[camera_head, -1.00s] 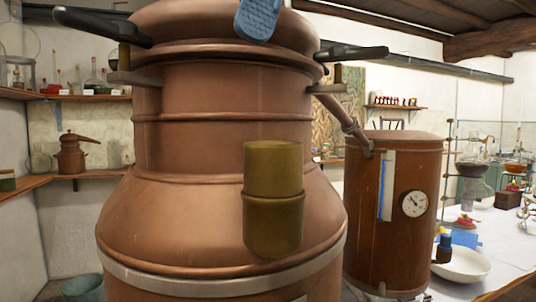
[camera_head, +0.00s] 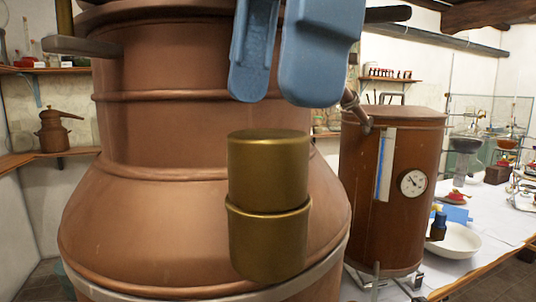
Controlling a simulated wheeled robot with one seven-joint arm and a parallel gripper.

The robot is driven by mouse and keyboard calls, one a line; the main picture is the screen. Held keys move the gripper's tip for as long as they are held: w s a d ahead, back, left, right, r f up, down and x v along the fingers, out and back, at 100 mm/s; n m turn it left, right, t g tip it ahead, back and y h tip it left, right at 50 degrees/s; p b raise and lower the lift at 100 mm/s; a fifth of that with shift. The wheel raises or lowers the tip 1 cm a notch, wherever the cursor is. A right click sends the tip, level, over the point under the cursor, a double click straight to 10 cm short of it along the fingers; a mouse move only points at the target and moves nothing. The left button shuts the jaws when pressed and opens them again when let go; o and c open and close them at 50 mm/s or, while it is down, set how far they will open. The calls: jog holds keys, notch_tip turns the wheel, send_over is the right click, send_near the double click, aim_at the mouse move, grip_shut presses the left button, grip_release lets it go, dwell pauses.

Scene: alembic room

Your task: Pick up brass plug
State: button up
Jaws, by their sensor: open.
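The brass plug (camera_head: 268,172) is a gold-coloured stepped cylinder. It stands out from the sloped shoulder of the large copper still (camera_head: 140,215), right of the still's middle. My gripper (camera_head: 280,98) is blue and comes in from the top of the view. Its two fingers hang apart with a gap between them, empty. The fingertips are a little above the plug's top in the picture; the exact gap in depth cannot be told. The plug's far side is hidden.
A smaller copper vessel (camera_head: 402,225) with a dial stands to the right, joined by a pipe (camera_head: 354,108). A white table (camera_head: 500,225) holds a white bowl (camera_head: 460,240) and glassware. A shelf at left carries a small copper pot (camera_head: 54,133).

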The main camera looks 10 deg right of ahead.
aim_at(270, 132)
jog(key=shift+a+f+p, duration=0.1)
jog(key=shift+f+p, duration=0.35)
jog(key=shift+f, duration=1.55)
jog(key=shift+c, duration=0.3)
jog(key=c, duration=1.2)
jog(key=shift+r, duration=0.1)
jog(key=shift+r, duration=0.4)
jog(key=r, duration=0.1)
jog(key=r+b, duration=0.1)
jog(key=r, duration=0.1)
jog(key=shift+d+r+b, duration=0.2)
jog(key=shift+d+b, duration=0.1)
jog(key=shift+d, duration=0.05)
jog(key=d+r, duration=0.2)
jog(key=d, duration=0.1)
jog(key=d+r+b, duration=0.1)
jog(key=d+r, duration=0.1)
jog(key=d, duration=0.2)
jog(key=d+r, duration=0.2)
jog(key=d, duration=0.2)
jog(key=shift+w+r+b, duration=0.35)
jog(key=shift+w+b, duration=0.05)
